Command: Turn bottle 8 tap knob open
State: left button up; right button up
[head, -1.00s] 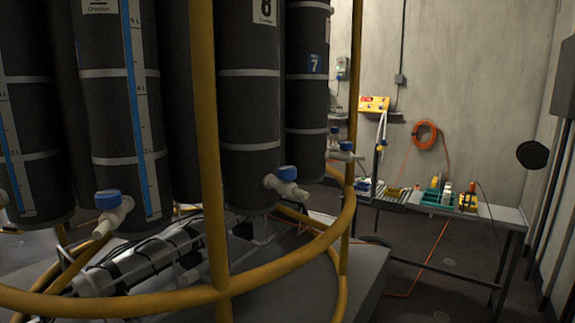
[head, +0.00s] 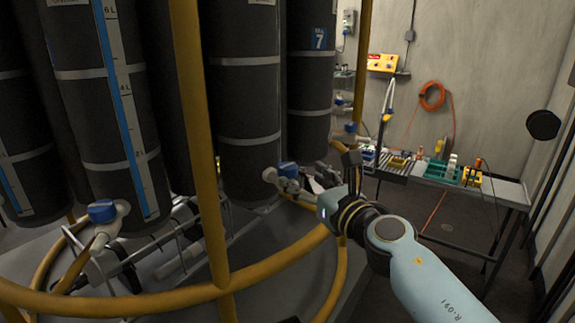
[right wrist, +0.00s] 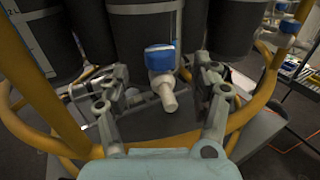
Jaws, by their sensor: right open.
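Bottle 8 (head: 243,95) is the dark cylinder in the middle of the head view; its number is cut off at the top there now. Its pale tap (head: 271,176) has a blue knob (head: 288,169). In the right wrist view the blue knob (right wrist: 160,54) sits on top of the tap (right wrist: 164,86), whose spout points down towards the camera. My right gripper (head: 322,178) is open and empty, just right of the tap in the head view. In the right wrist view the fingers of the right gripper (right wrist: 157,82) stand apart on either side of the tap. My left gripper is not in view.
A yellow rail (head: 262,268) with an upright post (head: 196,120) curves around the bottles. Bottle 7 (head: 309,90) stands behind to the right. Another bottle with a blue-knobbed tap (head: 101,210) is at left. A bench (head: 500,190) with tools stands at the back right.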

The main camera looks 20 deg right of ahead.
aim_at(293, 171)
jog(key=b+x, duration=0.1)
jog(key=x, duration=0.6)
jog(key=shift+w+f, duration=0.1)
jog(key=shift+w, duration=0.2)
jog(key=c, duration=1.3)
